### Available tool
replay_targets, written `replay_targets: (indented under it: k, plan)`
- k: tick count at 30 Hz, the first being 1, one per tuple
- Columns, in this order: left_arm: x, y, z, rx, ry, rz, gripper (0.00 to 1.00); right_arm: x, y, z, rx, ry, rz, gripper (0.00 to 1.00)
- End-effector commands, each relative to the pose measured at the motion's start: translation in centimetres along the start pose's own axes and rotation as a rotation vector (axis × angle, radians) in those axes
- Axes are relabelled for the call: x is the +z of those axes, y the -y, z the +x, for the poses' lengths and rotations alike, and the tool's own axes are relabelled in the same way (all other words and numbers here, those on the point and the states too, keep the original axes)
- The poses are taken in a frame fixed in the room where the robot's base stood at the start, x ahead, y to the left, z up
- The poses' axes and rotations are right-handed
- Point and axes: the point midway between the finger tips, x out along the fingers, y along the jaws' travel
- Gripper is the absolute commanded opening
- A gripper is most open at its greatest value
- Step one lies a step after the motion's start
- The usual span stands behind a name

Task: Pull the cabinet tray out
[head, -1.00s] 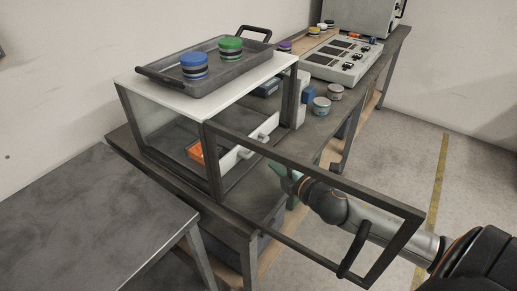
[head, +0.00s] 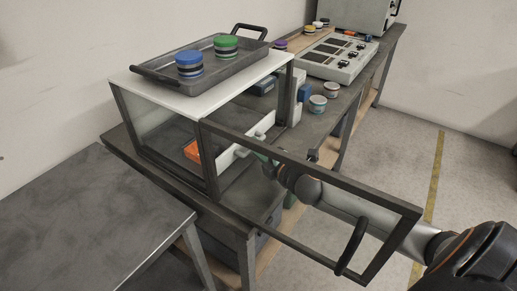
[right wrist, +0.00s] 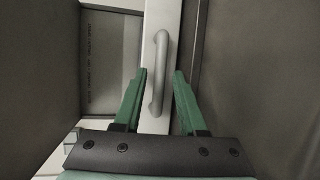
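The cabinet (head: 180,97) has a white top and glass sides, and its framed glass door (head: 335,178) stands open toward the lower right. Inside is the cabinet tray (head: 228,159) with a white front and a small handle (head: 260,135). In the right wrist view the tray front (right wrist: 160,20) runs top to bottom, with its grey handle (right wrist: 160,75) standing out. My right gripper (right wrist: 161,74) is open, its green fingers on either side of the handle, with visible gaps. In the head view my right gripper (head: 267,163) is mostly hidden behind the door frame. My left gripper is out of view.
An orange thing (head: 192,151) lies in the cabinet. A dark tray (head: 215,78) with a blue and a green round stack sits on top. My right arm reaches behind the open door, close to its frame and black handle (head: 352,246). Jars (head: 317,104) stand right of the cabinet.

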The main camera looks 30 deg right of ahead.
Motion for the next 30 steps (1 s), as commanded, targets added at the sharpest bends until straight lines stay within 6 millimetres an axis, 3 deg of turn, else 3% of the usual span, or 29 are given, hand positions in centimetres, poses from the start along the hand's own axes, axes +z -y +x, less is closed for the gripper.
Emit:
replay_targets:
  k: [1, 10, 30]
  plan:
    - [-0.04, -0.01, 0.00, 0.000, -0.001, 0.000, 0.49, 0.00, 0.00, -0.01, 0.000, 0.000, 0.000, 0.34]
    - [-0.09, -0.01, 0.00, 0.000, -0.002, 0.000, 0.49, 0.00, 0.01, -0.03, 0.000, 0.000, 0.000, 0.00]
    - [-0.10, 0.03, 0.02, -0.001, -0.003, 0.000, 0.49, 0.01, 0.05, -0.03, -0.001, 0.000, 0.000, 0.00]
